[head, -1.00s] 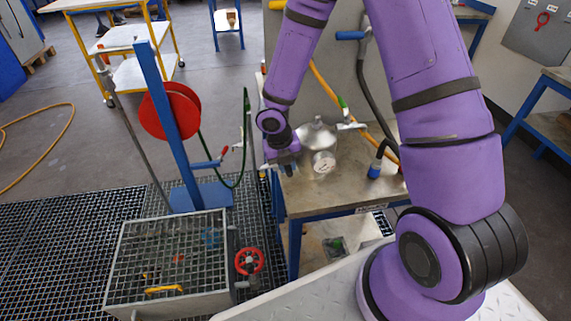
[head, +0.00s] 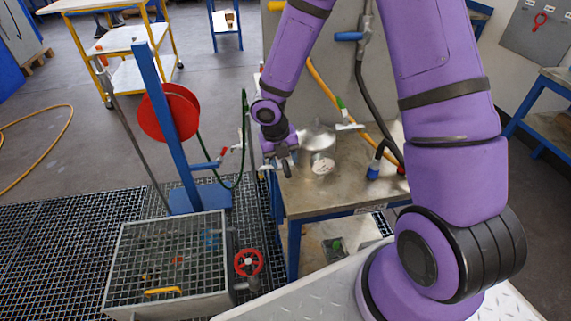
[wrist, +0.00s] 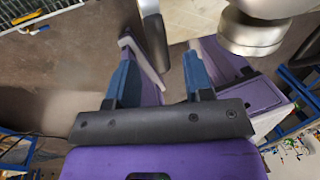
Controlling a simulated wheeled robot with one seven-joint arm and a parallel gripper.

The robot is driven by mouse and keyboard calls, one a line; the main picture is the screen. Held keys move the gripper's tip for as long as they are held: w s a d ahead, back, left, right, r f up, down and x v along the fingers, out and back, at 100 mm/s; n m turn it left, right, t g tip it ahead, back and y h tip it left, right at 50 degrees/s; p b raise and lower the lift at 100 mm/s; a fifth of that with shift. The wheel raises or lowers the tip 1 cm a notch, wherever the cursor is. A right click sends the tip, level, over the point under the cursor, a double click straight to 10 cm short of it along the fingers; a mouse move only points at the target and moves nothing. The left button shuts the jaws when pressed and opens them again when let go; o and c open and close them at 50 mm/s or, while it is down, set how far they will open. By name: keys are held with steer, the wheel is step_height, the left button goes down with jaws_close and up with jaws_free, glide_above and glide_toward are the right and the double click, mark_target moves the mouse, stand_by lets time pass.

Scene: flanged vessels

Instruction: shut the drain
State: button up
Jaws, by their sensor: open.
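A shiny metal vessel (head: 318,139) with a domed lid and a round white gauge (head: 323,164) stands on the workbench. Its rounded metal body (wrist: 252,32) shows at the upper right of the wrist view. My gripper (head: 285,166) is just left of the vessel, over the bench's left edge. In the wrist view my gripper (wrist: 165,52) is open, fingers apart. A dark bar with a pale end (wrist: 153,35) shows between the fingers; I cannot tell whether it is the drain's handle or touches a finger. No drain is clearly visible in the head view.
The workbench (head: 325,197) has a blue frame. A hose with a blue end (head: 374,172) stands right of the vessel. A red handwheel (head: 248,262) is beside a grating-topped tank (head: 170,262). A red reel (head: 169,112) hangs on a blue post left of the bench.

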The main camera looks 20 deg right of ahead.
step_height(320, 180, up, 8)
steer(key=a, duration=0.1)
steer(key=shift+w+a, duration=0.15)
steer(key=shift+a, duration=0.1)
steer(key=shift+f, duration=0.1)
steer(key=s+d+r+m+t, duration=0.1)
steer(key=s+d+r+m, duration=0.3)
steer(key=r+m, duration=0.55)
steer(key=s+d+r+m+t, duration=0.1)
steer(key=s+d+r+m, duration=0.1)
steer(key=s+r+m, duration=0.5)
steer(key=s+d+r+m+t+y, duration=0.1)
steer(key=s+r+m+t+y, duration=0.1)
steer(key=s+r+m, duration=0.9)
steer(key=shift+s+r+m+t, duration=0.15)
steer(key=shift+s+m+t, duration=0.5)
steer(key=shift+m, duration=2.2)
